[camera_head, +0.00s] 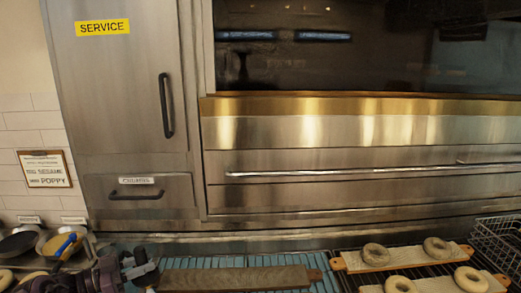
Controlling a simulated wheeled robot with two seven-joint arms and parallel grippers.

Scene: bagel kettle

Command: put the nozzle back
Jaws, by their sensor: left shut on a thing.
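My left gripper (141,268) is low at the left of the head view, in front of the blue wire rack. It is shut on a small dark thing, which I take to be the nozzle; its outline blends with the dark fingers and is hard to make out. Most of my left arm is cut off by the bottom edge. I cannot make out a holder for the nozzle in this view. My right gripper is not in view.
A bare board (235,278) lies on the blue rack (210,262) just right of my left gripper. Bagels (375,254) sit on boards at the right, near a wire basket (497,240). Pans (18,243) and a blue-handled tool (66,243) are at the left. A steel oven front (350,135) stands behind.

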